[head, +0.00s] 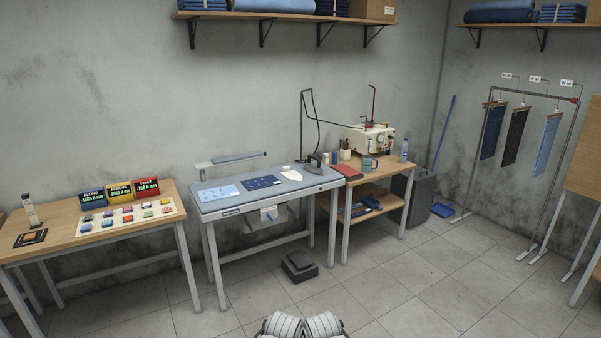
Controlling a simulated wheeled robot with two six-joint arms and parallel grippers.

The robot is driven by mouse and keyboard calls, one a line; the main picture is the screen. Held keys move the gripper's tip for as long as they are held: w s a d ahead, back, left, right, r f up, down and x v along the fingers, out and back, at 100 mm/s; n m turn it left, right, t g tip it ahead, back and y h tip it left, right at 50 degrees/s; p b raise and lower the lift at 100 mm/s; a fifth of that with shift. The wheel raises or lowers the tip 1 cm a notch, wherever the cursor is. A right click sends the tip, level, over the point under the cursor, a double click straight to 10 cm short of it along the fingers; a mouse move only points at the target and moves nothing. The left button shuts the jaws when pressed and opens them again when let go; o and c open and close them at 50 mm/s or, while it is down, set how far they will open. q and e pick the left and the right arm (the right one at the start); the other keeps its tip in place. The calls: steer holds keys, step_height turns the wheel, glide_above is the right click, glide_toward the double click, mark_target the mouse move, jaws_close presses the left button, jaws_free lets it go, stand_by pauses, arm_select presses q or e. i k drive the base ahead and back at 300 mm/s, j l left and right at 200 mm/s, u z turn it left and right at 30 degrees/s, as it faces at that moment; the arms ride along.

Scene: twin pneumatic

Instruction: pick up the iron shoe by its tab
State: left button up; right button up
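A small white, pointed flat piece (291,169) lies on the blue-grey top of the pressing table (268,188); it looks like the iron shoe. Its tab is too small to make out. A dark iron (313,165) sits just right of it near the table's right end, with a cord rising behind. Neither of my grippers is in view; only pale ribbed parts of my own body show at the bottom edge.
Light blue and navy cloth pieces lie left of the white piece. A red item (347,171) and a boiler machine (372,138) stand on the right side table. A dark pedal (299,266) is on the floor in front. The tiled floor at front right is clear.

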mark_target(292, 175)
steer(key=i, duration=1.4)
steer(key=i+l, duration=0.1)
steer(key=i, duration=1.3)
steer(key=i+u, duration=0.1)
steer(key=i, duration=1.3)
steer(key=i+l+u, duration=0.15)
steer(key=i, duration=0.3)
steer(key=i+l+u, duration=0.15)
steer(key=i, duration=0.3)
steer(key=j, duration=0.1)
